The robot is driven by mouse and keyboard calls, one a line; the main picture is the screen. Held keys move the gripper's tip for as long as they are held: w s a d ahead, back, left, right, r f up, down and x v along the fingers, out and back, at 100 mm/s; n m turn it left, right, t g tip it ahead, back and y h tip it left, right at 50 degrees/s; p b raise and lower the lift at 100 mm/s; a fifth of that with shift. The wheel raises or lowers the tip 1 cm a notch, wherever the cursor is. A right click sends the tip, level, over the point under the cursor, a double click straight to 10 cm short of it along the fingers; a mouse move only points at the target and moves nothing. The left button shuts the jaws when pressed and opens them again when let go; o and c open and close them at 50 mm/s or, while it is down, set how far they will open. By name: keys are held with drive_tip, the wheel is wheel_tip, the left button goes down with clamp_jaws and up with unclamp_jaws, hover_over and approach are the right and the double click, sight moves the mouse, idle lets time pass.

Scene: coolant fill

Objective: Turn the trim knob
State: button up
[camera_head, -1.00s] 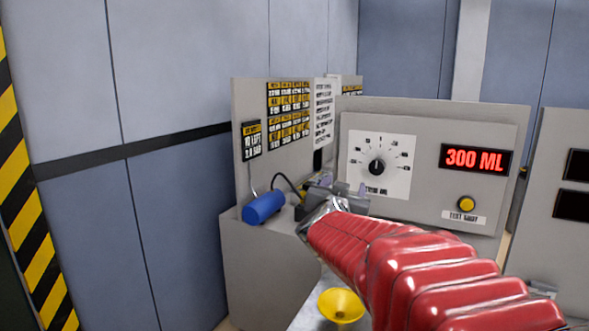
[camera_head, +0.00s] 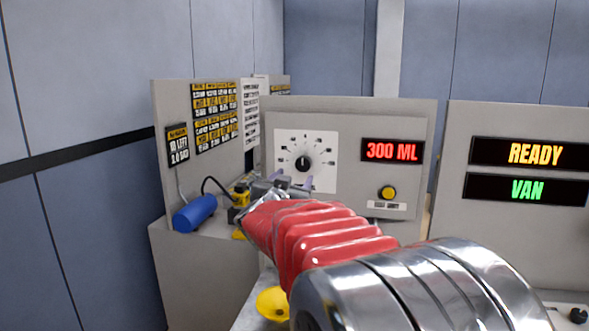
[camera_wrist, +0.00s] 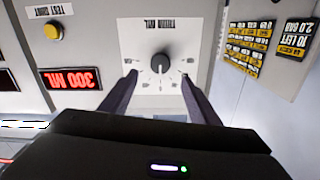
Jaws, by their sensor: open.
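The trim knob (camera_head: 303,163) is a black round knob with a white pointer mark on a white dial plate (camera_head: 325,184), fixed to a grey panel. In the head view its pointer is near the top of the scale. In the wrist view, which is upside down, the knob (camera_wrist: 162,62) shows beyond and between the two fingers. My gripper (camera_wrist: 160,88) is open and empty, its fingers apart and short of the knob. In the head view my gripper (camera_head: 288,182) is just below and left of the dial, partly hidden by my red-sleeved arm.
A red display (camera_head: 392,151) reads 300 ML, with a yellow test shot button (camera_head: 387,193) below it. A blue cylinder (camera_head: 195,213) lies on the left ledge. A yellow funnel (camera_head: 272,304) is low in front.

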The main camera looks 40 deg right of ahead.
sight(303, 166)
drive_tip(key=x, duration=1)
drive_tip(key=shift+w+d, duration=0.25)
drive_tip(key=shift+d, duration=0.1)
drive_tip(key=shift+c, duration=0.3)
